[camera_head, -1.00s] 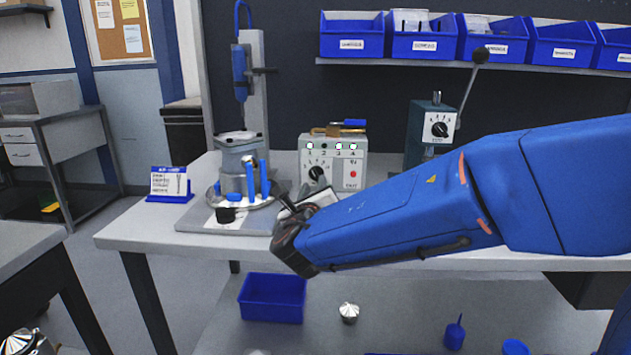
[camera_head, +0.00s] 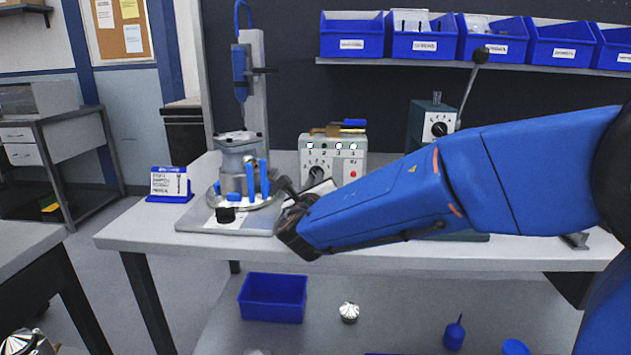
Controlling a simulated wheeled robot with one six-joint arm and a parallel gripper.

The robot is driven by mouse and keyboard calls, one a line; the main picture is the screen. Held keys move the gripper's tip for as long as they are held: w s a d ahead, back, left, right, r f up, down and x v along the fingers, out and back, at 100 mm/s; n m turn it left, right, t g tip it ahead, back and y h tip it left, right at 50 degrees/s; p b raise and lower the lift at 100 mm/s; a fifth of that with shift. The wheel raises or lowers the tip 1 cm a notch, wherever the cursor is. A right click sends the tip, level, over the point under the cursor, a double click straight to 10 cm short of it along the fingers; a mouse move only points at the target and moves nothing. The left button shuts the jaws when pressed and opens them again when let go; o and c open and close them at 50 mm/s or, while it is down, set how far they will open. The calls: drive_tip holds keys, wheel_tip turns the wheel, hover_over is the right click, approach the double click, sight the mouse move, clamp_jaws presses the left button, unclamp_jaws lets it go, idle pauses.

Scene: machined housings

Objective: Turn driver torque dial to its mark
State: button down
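A light grey control box (camera_head: 345,158) stands on the workbench, with a black dial (camera_head: 317,173) at its lower left, small lights along its top and a red button at its right. The dial's pointer and mark are too small to read. A second black dial (camera_head: 439,129) is on the dark green lever press behind. A blue screwdriver (camera_head: 240,75) hangs on a stand at the back left. My gripper (camera_head: 287,188) is in front of and left of the control box, apart from the dial; its fingers are small and partly hidden by my wrist.
A grey housing (camera_head: 239,158) with blue clamps sits on a round fixture left of my gripper. A small black knob (camera_head: 225,215) is on the plate in front. A blue sign (camera_head: 169,185) stands at the bench's left. Blue bins (camera_head: 430,45) line the shelf above.

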drive_tip(key=shift+m, duration=2.9)
drive_tip(key=c, duration=1.8)
unclamp_jaws()
drive_tip(key=s, duration=1.7)
drive_tip(key=shift+s+a, duration=0.2)
drive_tip(key=shift+a, duration=0.15)
